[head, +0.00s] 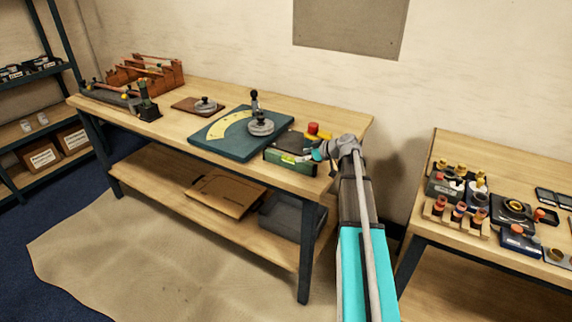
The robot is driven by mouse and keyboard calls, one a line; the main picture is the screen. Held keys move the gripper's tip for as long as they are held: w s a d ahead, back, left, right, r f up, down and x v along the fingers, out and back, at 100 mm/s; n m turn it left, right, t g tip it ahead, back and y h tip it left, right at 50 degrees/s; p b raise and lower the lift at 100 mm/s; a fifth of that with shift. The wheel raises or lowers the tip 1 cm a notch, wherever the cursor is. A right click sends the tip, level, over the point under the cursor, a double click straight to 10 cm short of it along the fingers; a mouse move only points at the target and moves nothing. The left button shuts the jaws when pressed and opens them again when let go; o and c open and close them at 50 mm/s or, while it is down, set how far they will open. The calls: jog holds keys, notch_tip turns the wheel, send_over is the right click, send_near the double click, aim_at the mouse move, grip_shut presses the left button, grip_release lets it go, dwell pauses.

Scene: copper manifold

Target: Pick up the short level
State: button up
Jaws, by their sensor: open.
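A short green block with a small yellow-green patch, which looks like the short level (291,161), lies along the front edge of the workbench (213,94) near its right end. My arm reaches up from the bottom right, and my gripper (318,153) is at the right end of the level, just above the bench. My gripper is open. Its fingers are small and partly hidden by the wrist, so I cannot tell whether they touch the level or stand around it.
A dark block and a red-and-yellow piece (318,131) sit close behind the level. A teal plate (219,143) with a yellow arc scale and a round grey fixture lies to its left. A second table (450,148) at the right holds several fittings and instruments.

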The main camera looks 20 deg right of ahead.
aim_at(290, 157)
jog(key=shift+b+x, duration=1.15)
jog(key=shift+x, duration=1.4)
jog(key=shift+r, duration=0.1)
jog(key=shift+c, duration=0.2)
grip_shut()
